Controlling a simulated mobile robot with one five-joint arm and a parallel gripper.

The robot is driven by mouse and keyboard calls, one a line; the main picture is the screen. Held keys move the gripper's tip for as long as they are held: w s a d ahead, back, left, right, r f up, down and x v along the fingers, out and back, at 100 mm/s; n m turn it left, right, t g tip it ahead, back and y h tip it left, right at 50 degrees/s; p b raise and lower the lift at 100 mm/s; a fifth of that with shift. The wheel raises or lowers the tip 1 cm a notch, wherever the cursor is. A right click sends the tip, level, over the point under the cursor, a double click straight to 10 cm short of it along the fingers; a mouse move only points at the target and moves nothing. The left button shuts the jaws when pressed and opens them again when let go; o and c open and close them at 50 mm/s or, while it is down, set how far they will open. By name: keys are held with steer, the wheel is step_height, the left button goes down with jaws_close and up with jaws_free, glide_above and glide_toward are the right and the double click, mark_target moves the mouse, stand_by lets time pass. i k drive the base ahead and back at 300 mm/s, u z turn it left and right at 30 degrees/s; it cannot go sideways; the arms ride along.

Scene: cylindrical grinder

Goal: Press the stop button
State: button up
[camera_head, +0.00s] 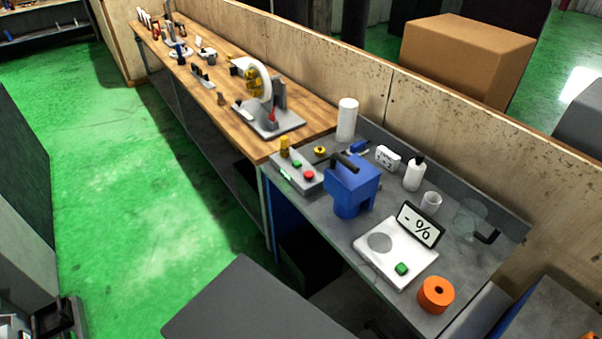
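A grey control box (287,178) sits at the near left corner of the grey bench. A red button (309,175), which looks like the stop button, is on its top face. A green button (297,163) is beside it, and a yellow knob (320,150) is behind. A blue device (352,187) with a black handle stands just right of the box, close to the red button. The red button is visible from above. I cannot make out my gripper in this view.
A white scale (394,262) with a green button and "- %" display, an orange ring (436,294), a white bottle (414,175) and a white roll (347,119) are on the grey bench (320,208). A wooden bench (222,84) continues behind. Green floor (120,190) is open at left.

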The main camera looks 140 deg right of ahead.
mark_target(309, 174)
steer(key=z, duration=2.1)
steer(key=i, duration=0.1)
steer(key=z, duration=2.8)
steer(key=k, duration=0.6)
steer(key=z, duration=0.2)
steer(key=i, duration=0.6)
steer(key=u, duration=0.05)
